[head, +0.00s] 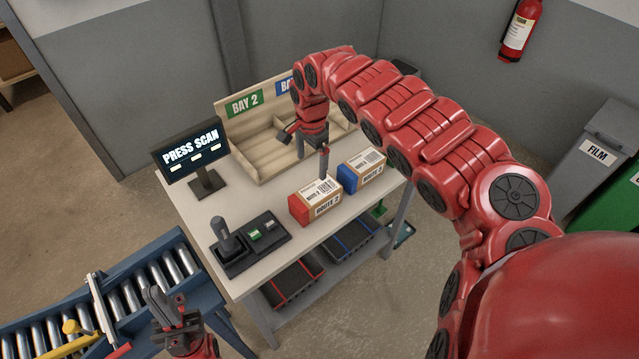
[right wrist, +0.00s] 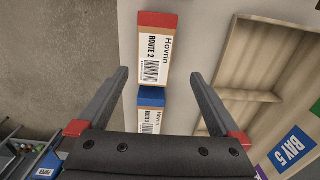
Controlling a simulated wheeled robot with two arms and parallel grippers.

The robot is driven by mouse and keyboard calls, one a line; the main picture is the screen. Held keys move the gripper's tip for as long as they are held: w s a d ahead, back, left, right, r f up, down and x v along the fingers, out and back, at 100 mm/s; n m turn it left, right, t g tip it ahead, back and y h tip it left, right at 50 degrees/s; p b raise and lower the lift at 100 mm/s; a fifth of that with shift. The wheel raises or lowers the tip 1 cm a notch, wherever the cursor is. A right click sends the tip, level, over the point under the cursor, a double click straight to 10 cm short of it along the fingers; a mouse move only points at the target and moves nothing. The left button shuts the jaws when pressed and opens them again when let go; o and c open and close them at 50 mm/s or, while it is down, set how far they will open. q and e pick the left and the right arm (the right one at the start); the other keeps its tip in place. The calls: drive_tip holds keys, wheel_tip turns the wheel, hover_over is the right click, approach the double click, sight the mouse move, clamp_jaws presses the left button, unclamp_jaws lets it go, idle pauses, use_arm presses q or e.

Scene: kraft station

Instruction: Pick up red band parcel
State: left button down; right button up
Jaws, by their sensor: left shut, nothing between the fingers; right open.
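The red band parcel (head: 315,203) is a brown box with a red end and a white label, lying on the white table. In the right wrist view the red band parcel (right wrist: 156,50) lies beyond the fingertips, roughly between their lines. My right gripper (head: 311,160) is open above the table, just behind the parcel and apart from it; its fingers also show in the right wrist view (right wrist: 157,100). A similar blue band parcel (head: 362,171) sits to the right, and partly shows between the fingers in the right wrist view (right wrist: 151,112). My left gripper (head: 167,305) is shut and empty at lower left.
A wooden divided bin (head: 256,150) with bay signs stands at the table's back. A screen reading PRESS SCAN (head: 190,147) and a black control panel (head: 250,243) with a lever are on the left. A roller conveyor (head: 140,290) is lower left. Trays sit on the shelf below.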

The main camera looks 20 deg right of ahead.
drive_tip(key=b, duration=0.3)
hover_over(315, 192)
drive_tip(key=f, duration=0.7)
drive_tip(key=shift+s+a+f, duration=0.15)
drive_tip(key=shift+s+f, duration=0.1)
drive_tip(key=shift+f, duration=0.15)
wheel_tip(315, 192, down, 3)
drive_tip(key=shift+w+r+p, duration=0.1)
drive_tip(key=shift+r+p, duration=0.1)
drive_tip(key=shift+p, duration=1)
drive_tip(key=shift+f, duration=0.6)
drive_tip(key=shift+w+f+p, duration=0.1)
drive_tip(key=shift+f+p, duration=0.3)
wheel_tip(315, 192, down, 2)
drive_tip(key=shift+f+p, duration=0.15)
drive_tip(key=shift+p, duration=0.45)
drive_tip(key=shift+f, duration=0.5)
drive_tip(key=shift+d+f, duration=0.25)
drive_tip(key=shift+f, duration=0.4)
